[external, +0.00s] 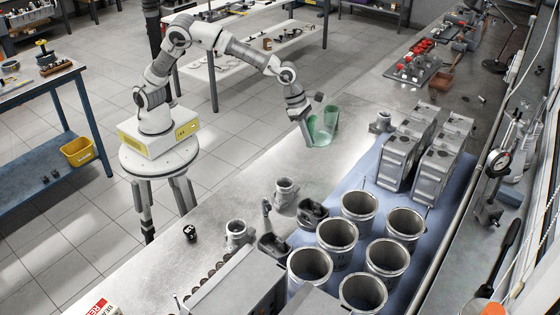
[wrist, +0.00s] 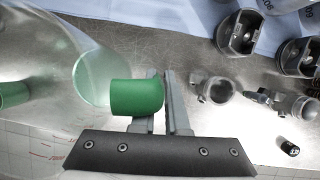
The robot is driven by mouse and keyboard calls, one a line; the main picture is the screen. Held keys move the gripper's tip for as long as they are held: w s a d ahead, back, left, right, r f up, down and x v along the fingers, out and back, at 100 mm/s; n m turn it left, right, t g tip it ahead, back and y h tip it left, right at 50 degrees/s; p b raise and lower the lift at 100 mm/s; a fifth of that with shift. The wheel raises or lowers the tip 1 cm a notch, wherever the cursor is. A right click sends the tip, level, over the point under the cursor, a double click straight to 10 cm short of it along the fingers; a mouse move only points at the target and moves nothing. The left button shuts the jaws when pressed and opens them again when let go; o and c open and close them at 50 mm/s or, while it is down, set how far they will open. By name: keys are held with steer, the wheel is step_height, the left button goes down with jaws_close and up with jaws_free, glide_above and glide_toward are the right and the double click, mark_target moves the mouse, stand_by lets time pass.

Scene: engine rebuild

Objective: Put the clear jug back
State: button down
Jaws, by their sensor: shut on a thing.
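The clear jug (external: 323,126) looks green-tinted in the external view, at the bench's front edge and slightly tilted. In the wrist view its clear body (wrist: 60,50) fills the left side, with printed marks low on its wall. Its green handle (wrist: 137,97) lies at the fingers. My gripper (external: 303,113) is at the jug's left side in the external view, and its fingers (wrist: 172,76) are close together on the handle in the wrist view. I cannot tell whether the jug's base touches the bench.
The metal bench (external: 245,170) has clear surface left of the jug. Grey engine blocks (external: 402,150) and several cylinder liners (external: 337,234) stand on a blue mat. A small black cylinder (external: 190,232) stands near the front edge.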

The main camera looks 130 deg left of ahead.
steer(key=s+d+m+b, duration=0.2)
steer(key=s+d, duration=0.1)
steer(key=d, duration=0.2)
steer(key=shift+h, duration=0.3)
steer(key=a+f, duration=0.2)
steer(key=a, duration=0.1)
steer(key=w+a+f, duration=0.1)
steer(key=a+f, duration=0.1)
steer(key=a, duration=0.2)
steer(key=a+f+b, duration=0.1)
steer(key=a+f, duration=0.1)
steer(key=a, duration=0.2)
steer(key=shift+w+a+f, duration=0.1)
steer(key=shift+w+a, duration=0.05)
steer(key=shift+w, duration=0.25)
steer(key=shift+a+f, duration=0.1)
steer(key=shift+f, duration=1.95)
steer(key=shift+f, duration=0.1)
steer(key=c, duration=0.9)
jaws_free()
